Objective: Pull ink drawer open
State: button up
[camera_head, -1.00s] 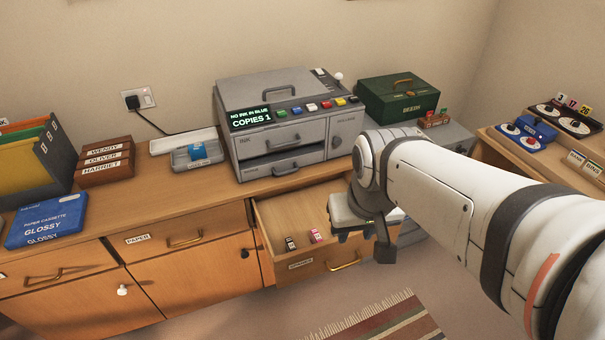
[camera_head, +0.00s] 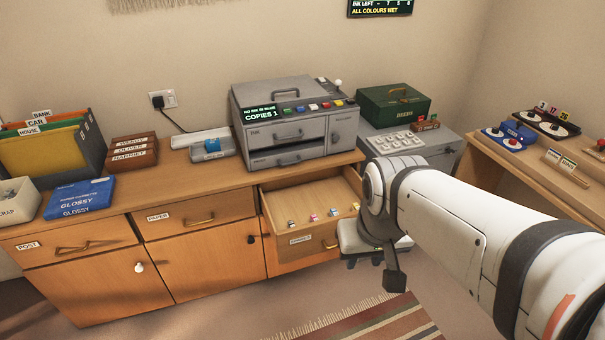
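The grey copier (camera_head: 293,121) stands on the wooden sideboard, its display reading "COPIES 1" under a partly legible line about ink. Its upper front drawer (camera_head: 290,136), labelled INK, looks shut, with a handle at its middle. A second, lower drawer front (camera_head: 287,159) is beneath it. My gripper (camera_head: 362,258) hangs at the end of my white arm, low and to the right of the copier, in front of the sideboard. It is well apart from the ink drawer. Its fingers are not clear, so I cannot tell whether it is open.
An open sideboard drawer (camera_head: 300,242) juts out below the copier, holding several small coloured cartridges. A blue-topped grey tray (camera_head: 212,149) stands left of the copier. A green box (camera_head: 395,105) and a white button-like tray (camera_head: 393,141) stand right. My arm fills the lower right.

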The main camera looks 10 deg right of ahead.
aim_at(261, 137)
jog(key=z, duration=0.15)
jog(key=i, duration=0.95)
jog(key=u, duration=0.1)
